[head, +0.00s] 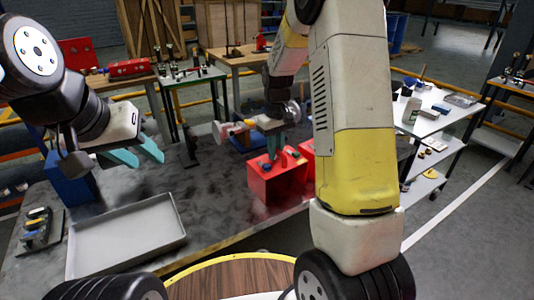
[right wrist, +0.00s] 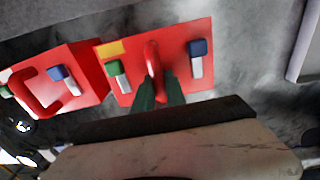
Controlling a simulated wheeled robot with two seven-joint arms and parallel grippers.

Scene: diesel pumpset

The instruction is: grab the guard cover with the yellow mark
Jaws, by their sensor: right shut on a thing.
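A red box-shaped guard cover (head: 270,187) stands near the right end of the dark bench. In the right wrist view, this red cover (right wrist: 190,32) has a yellow mark (right wrist: 110,48) at one corner, a green and a blue block on top, and a red handle (right wrist: 152,57). My right gripper (right wrist: 159,82) is shut on that handle; it also shows above the cover in the head view (head: 274,152). A second red cover (right wrist: 87,72) with its own handle stands beside it. My left gripper (head: 140,157) is open and empty above the bench's left part.
A grey tray (head: 128,236) lies at the front left of the bench (head: 205,185). A holder with small coloured pieces (head: 37,227) lies left of it, and a blue block (head: 68,180) stands behind. A white trolley (head: 440,118) stands at the right. The bench middle is clear.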

